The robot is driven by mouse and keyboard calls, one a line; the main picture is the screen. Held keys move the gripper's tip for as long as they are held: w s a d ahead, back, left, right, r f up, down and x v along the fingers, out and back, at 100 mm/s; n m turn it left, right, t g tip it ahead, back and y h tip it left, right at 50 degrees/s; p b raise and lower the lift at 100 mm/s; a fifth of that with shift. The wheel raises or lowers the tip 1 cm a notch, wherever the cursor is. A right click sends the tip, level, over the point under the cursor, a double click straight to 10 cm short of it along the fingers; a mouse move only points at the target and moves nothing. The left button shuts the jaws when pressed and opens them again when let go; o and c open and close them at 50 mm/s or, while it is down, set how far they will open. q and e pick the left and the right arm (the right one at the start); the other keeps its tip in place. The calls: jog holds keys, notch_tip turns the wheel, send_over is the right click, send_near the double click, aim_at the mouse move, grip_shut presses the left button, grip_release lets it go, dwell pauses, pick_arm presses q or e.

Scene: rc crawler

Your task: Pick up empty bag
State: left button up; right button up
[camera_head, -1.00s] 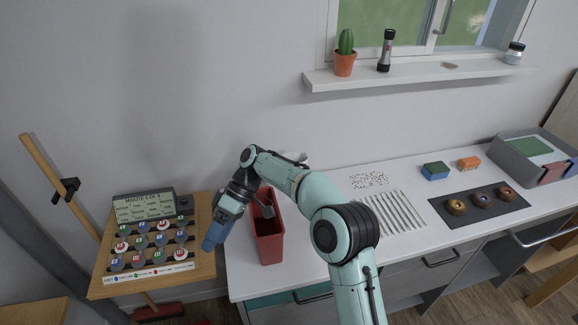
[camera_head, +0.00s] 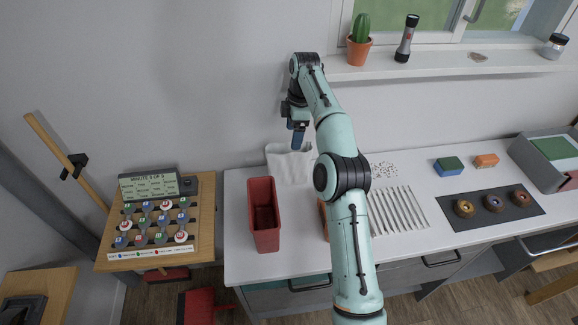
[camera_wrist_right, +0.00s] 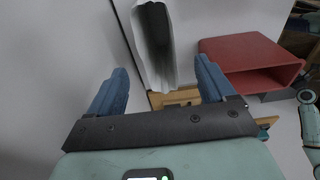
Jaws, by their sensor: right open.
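The empty bag (camera_head: 290,164) is white and stands at the back of the white counter, against the wall, behind and right of the red bin. My right gripper (camera_head: 297,140) is above the bag, its blue fingers pointing down close to the bag's top edge. In the right wrist view the gripper (camera_wrist_right: 160,88) is open, and the bag (camera_wrist_right: 138,45) shows ahead between and beyond the two blue fingers, with a dark opening. I cannot tell whether a finger touches it. The left gripper is not in view.
The open red bin (camera_head: 262,240) stands at the counter's left end; it also shows in the right wrist view (camera_wrist_right: 235,50). The windowsill (camera_head: 450,65) holds a cactus pot (camera_head: 359,52) and a flashlight (camera_head: 406,40), right of my arm. A wooden side table (camera_head: 205,225) stands at left.

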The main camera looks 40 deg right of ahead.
aim_at(289, 144)
jog(key=shift+w+a+f, duration=0.15)
jog(key=shift+f, duration=0.75)
jog(key=shift+w+a+f, duration=0.1)
jog(key=shift+a+f, duration=0.1)
jog(key=shift+f, duration=0.7)
jog(key=shift+w+a+f, duration=0.15)
jog(key=shift+f, duration=0.75)
jog(key=c, duration=1.4)
jog(key=shift+a+r, duration=0.1)
jog(key=shift+r, duration=0.1)
